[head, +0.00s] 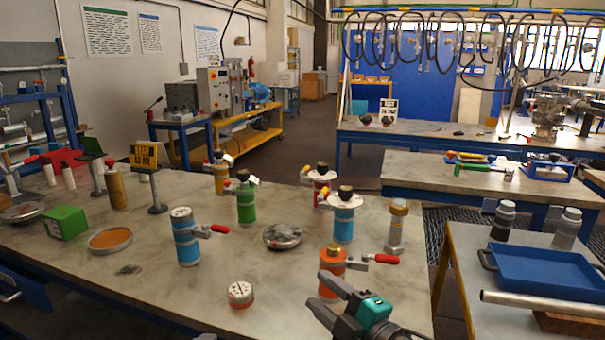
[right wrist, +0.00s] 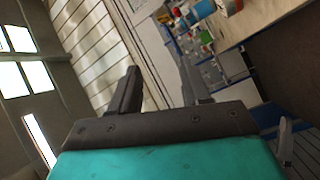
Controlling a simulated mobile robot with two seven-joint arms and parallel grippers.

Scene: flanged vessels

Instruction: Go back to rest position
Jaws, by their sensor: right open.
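My right gripper (head: 328,295) is at the bottom of the head view, at the near edge of the table, beside the orange vessel (head: 331,272) and partly in front of it. Its jaws are open. In the right wrist view its two dark fingers (right wrist: 160,84) stand apart with nothing between them. My left gripper is not in view.
A round gauge (head: 240,294), a metal disc (head: 282,236), a dish of orange powder (head: 110,240) and a green box (head: 67,221) lie on the table. A metal fitting (head: 396,228) stands near its right side. A blue tray (head: 545,275) sits on the right-hand table.

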